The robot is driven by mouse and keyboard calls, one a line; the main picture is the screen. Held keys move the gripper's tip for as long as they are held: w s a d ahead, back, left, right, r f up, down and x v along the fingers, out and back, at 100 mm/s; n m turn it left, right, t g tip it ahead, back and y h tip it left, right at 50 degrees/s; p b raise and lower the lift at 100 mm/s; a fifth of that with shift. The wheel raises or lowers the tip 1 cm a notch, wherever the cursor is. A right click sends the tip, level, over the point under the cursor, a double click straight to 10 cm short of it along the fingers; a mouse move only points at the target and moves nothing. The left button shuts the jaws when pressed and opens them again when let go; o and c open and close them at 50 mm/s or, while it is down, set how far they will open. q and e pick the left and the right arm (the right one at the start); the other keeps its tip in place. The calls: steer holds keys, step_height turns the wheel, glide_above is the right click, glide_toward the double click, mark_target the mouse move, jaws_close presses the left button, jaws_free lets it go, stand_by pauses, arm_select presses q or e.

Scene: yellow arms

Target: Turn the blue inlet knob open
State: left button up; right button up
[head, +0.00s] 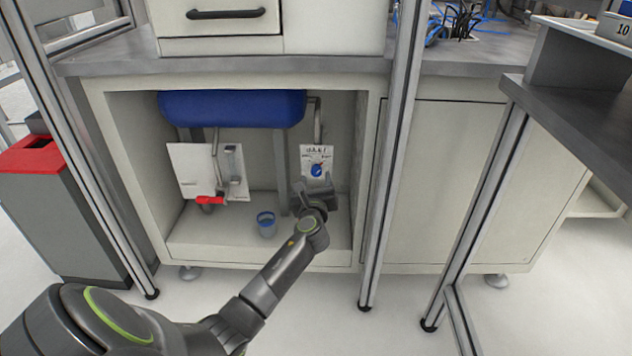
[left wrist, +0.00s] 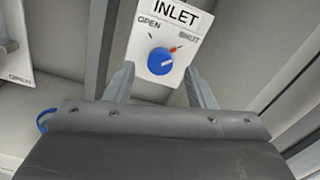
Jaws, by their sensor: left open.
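The blue inlet knob (head: 316,170) is on a white panel (head: 318,151) at the right inside the open cabinet. In the left wrist view the knob (left wrist: 159,61) sits below the INLET label, with OPEN at left and SHUT at right. A red-orange mark shows at its upper right, on the SHUT side. My left gripper (head: 316,186) is open just below and in front of the knob. In the wrist view its fingers stand either side of the knob; contact cannot be told. My right gripper is not in view.
A blue tank (head: 232,108) hangs above. A red-handled valve (head: 208,199) and a blue-rimmed cup (head: 266,224) are to the left in the cabinet. Metal posts (head: 395,150) stand in front, right of my arm. A red-topped bin (head: 62,215) stands at left.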

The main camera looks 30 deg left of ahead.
mark_target(316, 170)
arm_select(q)
steer(key=shift+b+x, duration=0.35)
steer(key=shift+x, duration=1.05)
steer(key=c, duration=1)
